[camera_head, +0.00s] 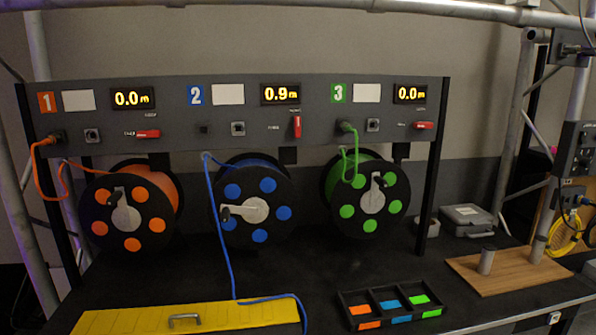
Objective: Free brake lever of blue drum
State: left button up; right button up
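The blue drum (252,203) hangs in the middle of the rack, under the panel section marked 2. Its brake lever (297,126) is red and stands upright at the right of that section. The red levers of drum 1 (147,133) and drum 3 (423,125) lie horizontal. The display above the blue drum (281,94) reads 0.9 m. A blue cable (222,250) runs from the drum's upper left down to the table front and over the yellow cover. The blue drum's crank handle (225,214) points left. Neither of my grippers is in view.
The orange drum (131,212) and green drum (364,199) flank it. A yellow cover with a handle (185,318) and a black sorting tray (391,302) lie at the front. A wooden board with posts (510,273) and a grey case (468,219) are at right.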

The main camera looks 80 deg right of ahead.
aim_at(297, 118)
jog(key=z, duration=0.5)
jog(key=i+z, duration=0.1)
jog(key=z, duration=0.35)
jog(key=i+z, duration=0.1)
jog(key=z, duration=0.85)
jog(key=i+j+z, duration=0.1)
jog(key=z, duration=0.4)
